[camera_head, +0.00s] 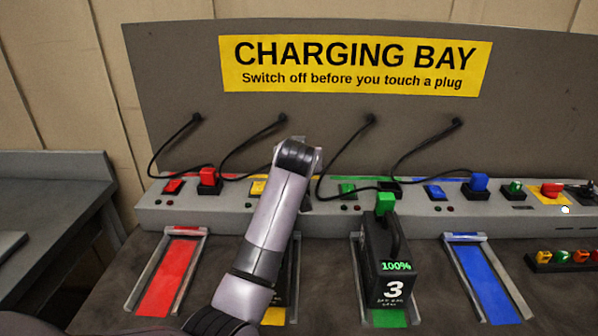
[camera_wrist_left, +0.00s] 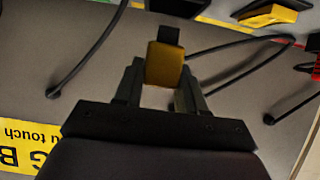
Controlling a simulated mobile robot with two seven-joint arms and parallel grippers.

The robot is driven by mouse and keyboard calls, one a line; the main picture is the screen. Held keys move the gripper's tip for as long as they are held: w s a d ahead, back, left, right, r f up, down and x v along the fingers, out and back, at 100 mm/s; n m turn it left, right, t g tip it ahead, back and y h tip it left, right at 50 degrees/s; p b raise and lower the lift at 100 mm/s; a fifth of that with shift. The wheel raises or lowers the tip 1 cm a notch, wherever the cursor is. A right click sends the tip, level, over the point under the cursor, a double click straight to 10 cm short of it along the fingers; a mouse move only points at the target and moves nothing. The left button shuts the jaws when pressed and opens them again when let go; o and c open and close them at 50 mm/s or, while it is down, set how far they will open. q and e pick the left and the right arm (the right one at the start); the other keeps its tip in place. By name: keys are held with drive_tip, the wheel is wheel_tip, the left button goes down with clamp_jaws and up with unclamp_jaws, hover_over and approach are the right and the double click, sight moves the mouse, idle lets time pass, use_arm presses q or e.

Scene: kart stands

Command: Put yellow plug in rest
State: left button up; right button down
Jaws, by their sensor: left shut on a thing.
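The yellow plug (camera_wrist_left: 164,66) is held between the fingers of my left gripper (camera_wrist_left: 160,84) in the left wrist view. A black part (camera_wrist_left: 168,38) sticks out past its far end. A dark block (camera_wrist_left: 178,6) at the top edge of that view looks like the yellow rest, apart from the plug; it is cut off. The yellow switch (camera_wrist_left: 268,13) is to its right and also shows in the head view (camera_head: 258,187). In the head view my left arm hides the plug, the rest and most of the gripper. My right gripper is out of view.
The red plug (camera_head: 207,176) and blue plug (camera_head: 479,182) stand in their rests. The green plug (camera_head: 385,203) is on battery 3 (camera_head: 388,262), in the green lane. The red lane (camera_head: 173,278) and blue lane (camera_head: 486,282) are empty. Black cables (camera_head: 330,165) hang from the back panel.

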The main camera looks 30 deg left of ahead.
use_arm(q)
drive_tip(key=shift+f, duration=1.75)
drive_tip(key=shift+f, duration=0.1)
drive_tip(key=o, duration=1.1)
drive_tip(key=shift+c, duration=0.2)
